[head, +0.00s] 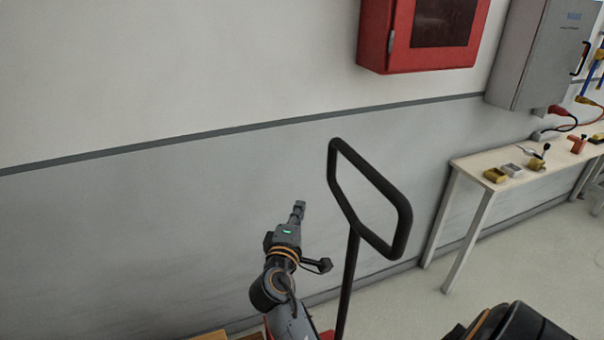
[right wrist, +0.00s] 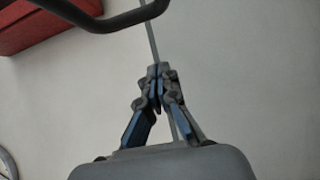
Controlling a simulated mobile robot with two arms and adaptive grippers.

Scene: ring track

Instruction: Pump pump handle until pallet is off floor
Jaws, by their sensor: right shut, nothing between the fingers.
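The black pump handle (head: 401,225) is a loop on a thin upright shaft in the middle of the head view. My right gripper (head: 299,208) is to the left of the loop, apart from it, with its fingers pointing up. The right wrist view shows its fingertips (right wrist: 158,70) closed together with nothing between them. Part of the handle (right wrist: 95,22) crosses the top of that view, beyond the fingertips. The pallet cannot be made out, so its height off the floor cannot be told. My left gripper is not in view.
A pale wall fills the back, with a red cabinet (head: 400,65) and a grey electrical box (head: 530,60) on it. A narrow table (head: 460,170) with small parts stands at right. Free floor (head: 400,310) lies before it. Wood-coloured and red pieces show at the bottom edge.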

